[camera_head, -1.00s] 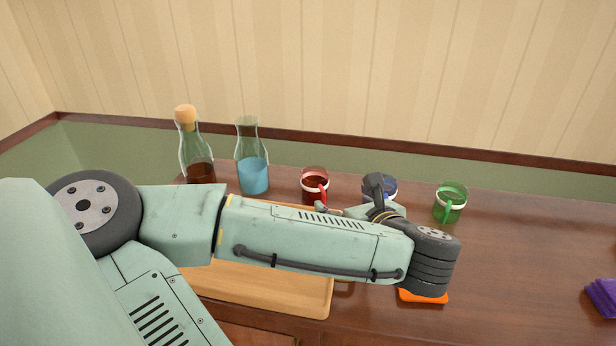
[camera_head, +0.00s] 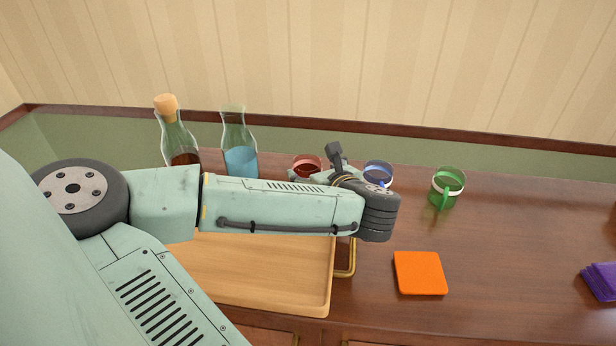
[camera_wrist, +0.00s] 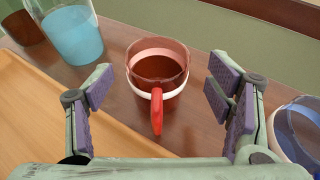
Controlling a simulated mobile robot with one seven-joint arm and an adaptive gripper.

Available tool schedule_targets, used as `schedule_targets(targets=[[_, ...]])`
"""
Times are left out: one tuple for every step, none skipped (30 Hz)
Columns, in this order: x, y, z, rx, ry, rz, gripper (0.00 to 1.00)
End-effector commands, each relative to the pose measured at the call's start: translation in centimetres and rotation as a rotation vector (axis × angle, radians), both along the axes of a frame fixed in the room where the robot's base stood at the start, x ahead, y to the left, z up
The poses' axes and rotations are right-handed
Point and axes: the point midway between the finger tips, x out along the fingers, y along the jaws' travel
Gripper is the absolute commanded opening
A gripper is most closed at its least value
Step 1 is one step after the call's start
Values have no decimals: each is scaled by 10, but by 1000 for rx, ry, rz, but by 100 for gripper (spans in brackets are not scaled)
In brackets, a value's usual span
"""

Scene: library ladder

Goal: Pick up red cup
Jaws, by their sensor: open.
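The red cup (camera_wrist: 158,72) is a see-through red mug with a white band and a solid red handle. In the wrist view it stands upright on the brown wooden top, with its handle toward my gripper (camera_wrist: 162,92). No contact with the cup is visible. In the head view only the upper part of the red cup (camera_head: 307,165) shows; my arm hides the rest and most of the gripper.
A blue cup (camera_wrist: 299,128) stands close to the right finger. A flask of blue liquid (camera_wrist: 72,35) and a corked bottle (camera_head: 178,140) stand left. A wooden tray (camera_head: 290,295) lies in front. A green cup (camera_head: 447,188), orange square (camera_head: 420,273) and purple stack (camera_head: 601,281) are right.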

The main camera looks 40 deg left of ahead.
Motion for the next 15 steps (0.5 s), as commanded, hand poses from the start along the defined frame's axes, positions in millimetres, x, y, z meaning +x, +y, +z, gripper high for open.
schedule_targets(targets=[[1,8,-1,-1,2,4,74],[3,12,-3,0,1,3,74],[5,17,-7,0,1,3,74],[7,20,-8,-1,0,2,74],[9,23,-9,0,0,2,74],[10,26,-11,1,1,3,74],[11,27,-13,-1,1,3,74],[12,29,-13,-1,0,2,74],[12,30,-14,0,0,1,74],[13,30,-15,0,0,1,74],[13,30,-15,0,0,1,74],[13,30,-15,0,-1,0,74],[13,30,-15,0,0,1,74],[13,30,-15,0,0,1,74],[13,30,-15,0,0,1,74]])
